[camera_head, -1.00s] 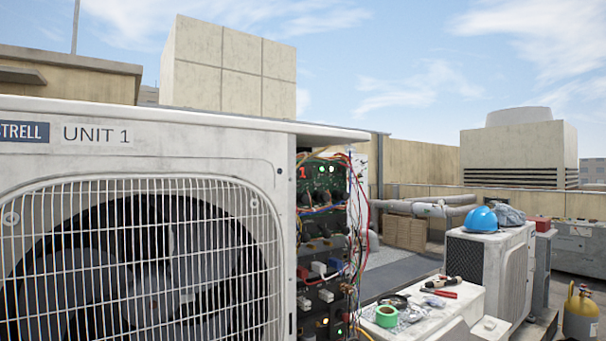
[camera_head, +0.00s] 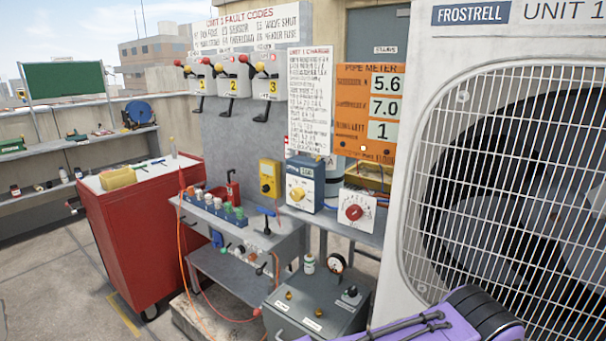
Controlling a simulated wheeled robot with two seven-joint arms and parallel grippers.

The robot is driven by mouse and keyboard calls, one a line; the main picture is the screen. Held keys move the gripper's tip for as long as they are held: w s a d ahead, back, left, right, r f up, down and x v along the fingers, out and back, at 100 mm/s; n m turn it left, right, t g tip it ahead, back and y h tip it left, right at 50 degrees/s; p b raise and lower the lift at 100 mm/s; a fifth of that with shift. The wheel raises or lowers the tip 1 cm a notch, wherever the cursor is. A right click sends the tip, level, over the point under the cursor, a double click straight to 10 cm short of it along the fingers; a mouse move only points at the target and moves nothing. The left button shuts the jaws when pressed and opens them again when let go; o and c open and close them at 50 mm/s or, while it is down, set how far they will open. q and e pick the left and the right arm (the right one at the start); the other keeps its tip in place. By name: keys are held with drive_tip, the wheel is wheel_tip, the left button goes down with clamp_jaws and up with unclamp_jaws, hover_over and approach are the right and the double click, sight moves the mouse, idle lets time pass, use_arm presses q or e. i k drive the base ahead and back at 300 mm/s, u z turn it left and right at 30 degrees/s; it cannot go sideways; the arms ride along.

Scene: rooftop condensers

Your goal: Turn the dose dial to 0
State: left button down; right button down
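Two round knobs could be the dose dial, and I cannot tell which. A white panel (camera_head: 356,211) with a red knob (camera_head: 354,212) and marks around it stands tilted at the right end of the grey bench. To its left, a blue and white box (camera_head: 303,187) has a yellow knob (camera_head: 297,194) and a small display. Their labels and settings are too small to read. Neither gripper shows in the head view.
An orange pipe meter board (camera_head: 372,112) reads 5.6, 7.0 and 1. Levers (camera_head: 232,75) numbered 1 to 3 hang on the panel. A red cabinet (camera_head: 140,235) stands left, a grey box (camera_head: 318,305) below, and the condenser unit (camera_head: 410,215) at right. Open floor lies far left.

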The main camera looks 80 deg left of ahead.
sight(297, 194)
drive_tip(key=u, duration=2.4)
